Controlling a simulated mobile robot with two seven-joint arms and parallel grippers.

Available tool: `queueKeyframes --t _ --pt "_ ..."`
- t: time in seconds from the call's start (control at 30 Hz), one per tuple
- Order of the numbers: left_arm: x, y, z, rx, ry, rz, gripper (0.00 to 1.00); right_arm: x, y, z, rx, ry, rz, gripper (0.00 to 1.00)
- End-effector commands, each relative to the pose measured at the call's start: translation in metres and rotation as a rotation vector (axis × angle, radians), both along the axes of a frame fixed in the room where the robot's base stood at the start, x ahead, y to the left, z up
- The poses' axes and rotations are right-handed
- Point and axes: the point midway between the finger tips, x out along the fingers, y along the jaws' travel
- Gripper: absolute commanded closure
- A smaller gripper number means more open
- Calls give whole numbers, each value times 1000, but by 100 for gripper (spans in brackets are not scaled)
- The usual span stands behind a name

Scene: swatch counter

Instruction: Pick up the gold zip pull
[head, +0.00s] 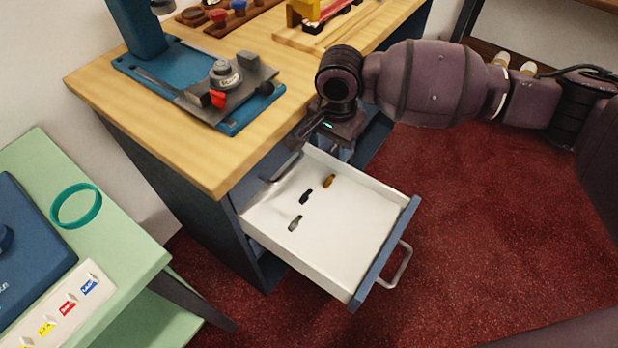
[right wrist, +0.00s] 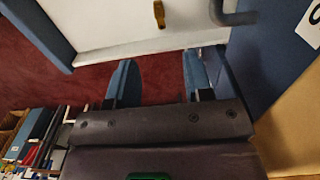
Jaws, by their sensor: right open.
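The gold zip pull (head: 329,181) lies in the open white drawer (head: 345,233), nearest the drawer's far side wall. A black zip pull (head: 306,197) and a grey zip pull (head: 295,223) lie in a row with it. My right gripper (head: 344,150) is just beyond that side wall, close to the cabinet, its fingers mostly hidden. In the right wrist view the two blue fingers (right wrist: 158,76) are apart with nothing between them. The gold zip pull (right wrist: 159,14) shows there ahead of the fingers, beyond the drawer's edge. My left gripper is out of view.
A wooden counter (head: 215,165) stands over the drawer, holding a blue-based device (head: 225,90) and trays at the back. A drawer handle (head: 396,268) juts out in front. A green table (head: 120,245) with a teal band (head: 77,206) is at left. Red carpet is clear at right.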

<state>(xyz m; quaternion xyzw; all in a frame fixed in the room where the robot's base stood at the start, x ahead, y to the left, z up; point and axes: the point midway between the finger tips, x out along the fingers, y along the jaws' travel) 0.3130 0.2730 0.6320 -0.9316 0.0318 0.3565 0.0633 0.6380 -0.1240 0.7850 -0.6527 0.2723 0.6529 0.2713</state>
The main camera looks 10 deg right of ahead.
Motion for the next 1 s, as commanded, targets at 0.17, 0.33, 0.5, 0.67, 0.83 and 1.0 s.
queueKeyframes --t 0.17,0.33,0.5,0.67,0.83,1.0 --pt "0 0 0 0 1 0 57 0 0 0 0 0 0 53" --pt "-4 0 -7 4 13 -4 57 -1 0 -13 -1 4 1 53" --pt "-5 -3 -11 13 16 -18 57 -2 0 -40 -1 11 1 53" --pt "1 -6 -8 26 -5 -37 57 -1 -1 -58 -1 8 0 53" --pt "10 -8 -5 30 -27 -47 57 -1 -2 -62 -1 2 0 53" --pt "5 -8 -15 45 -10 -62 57 -3 -7 -83 -1 10 0 53"
